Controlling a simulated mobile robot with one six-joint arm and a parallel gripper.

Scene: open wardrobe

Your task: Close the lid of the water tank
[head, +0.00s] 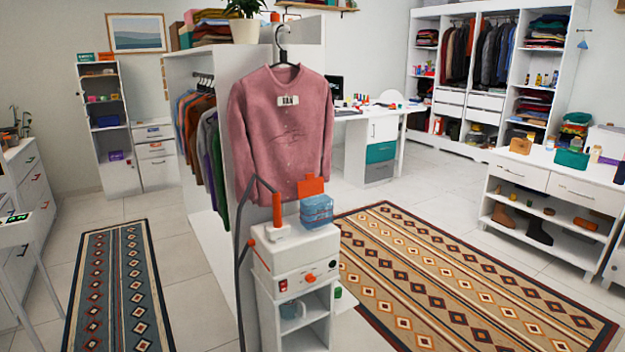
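A translucent blue water tank (316,212) sits on the right part of the white garment steamer (297,254) in the head view. An orange lid (311,186) stands raised at the tank's back edge, tilted up and open. An orange steamer handle (277,212) with a dark hose stands on the steamer to the left of the tank. My gripper is not in view.
A pink sweater (281,125) hangs just behind the steamer on a white wardrobe end. A white stand (294,318) with a mug on its shelf carries the steamer. Patterned rugs (450,285) and open floor lie on both sides.

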